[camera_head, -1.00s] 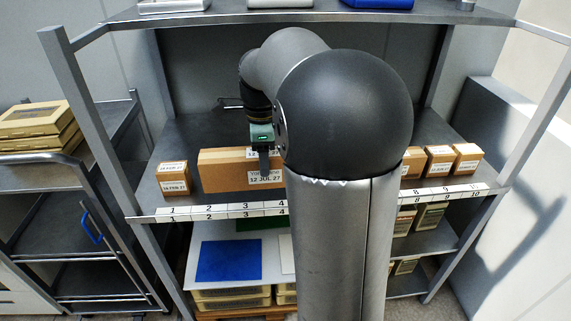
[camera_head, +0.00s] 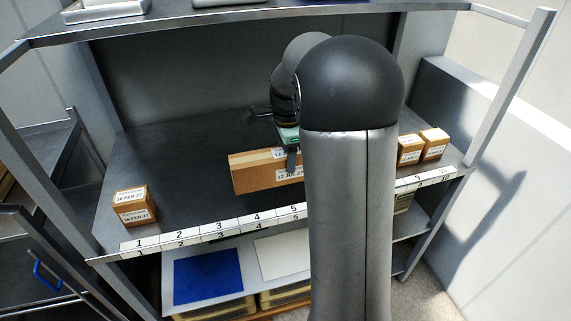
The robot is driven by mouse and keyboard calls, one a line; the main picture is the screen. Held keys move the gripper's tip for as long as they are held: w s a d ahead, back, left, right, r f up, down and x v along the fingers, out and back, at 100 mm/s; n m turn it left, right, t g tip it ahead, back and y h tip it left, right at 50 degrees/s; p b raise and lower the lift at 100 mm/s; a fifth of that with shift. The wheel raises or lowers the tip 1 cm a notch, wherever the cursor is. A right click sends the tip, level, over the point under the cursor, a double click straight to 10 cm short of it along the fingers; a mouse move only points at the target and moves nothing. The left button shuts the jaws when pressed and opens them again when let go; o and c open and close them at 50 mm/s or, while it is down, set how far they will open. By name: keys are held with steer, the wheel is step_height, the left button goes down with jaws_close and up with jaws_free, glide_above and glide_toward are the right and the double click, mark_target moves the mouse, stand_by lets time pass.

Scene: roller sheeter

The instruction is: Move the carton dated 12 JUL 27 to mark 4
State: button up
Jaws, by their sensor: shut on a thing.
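The long brown carton dated 12 JUL 27 (camera_head: 254,176) is in my gripper (camera_head: 291,160) over the middle shelf. Its label faces front, and its right end is hidden behind my arm. It is slightly tilted in the picture and seems to be above the shelf and back from the front edge. My gripper is shut on it near its labelled part; the fingers show only partly. Mark 4 (camera_head: 257,217) is on the white number strip at the shelf's front edge, in front of and below the carton.
A small carton dated 16 FEB 27 (camera_head: 134,212) stands on the shelf (camera_head: 185,165) behind mark 1. Small cartons (camera_head: 411,155) (camera_head: 434,148) stand at the right near marks 9 and 10. The shelf between the left carton and the held one is bare. My arm hides the strip's middle-right.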

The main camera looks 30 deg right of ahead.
steer(key=shift+w+d+f+p, duration=0.15)
steer(key=shift+w+f, duration=0.45)
steer(key=shift+f, duration=0.6)
steer(key=shift+w+d+f+p, duration=0.15)
steer(key=shift+w+f, duration=0.4)
steer(key=shift+f, duration=0.7)
steer(key=shift+w+d+f+p, duration=0.15)
steer(key=shift+w+f, duration=0.45)
steer(key=shift+f, duration=0.6)
steer(key=shift+f, duration=0.15)
steer(key=o, duration=1.3)
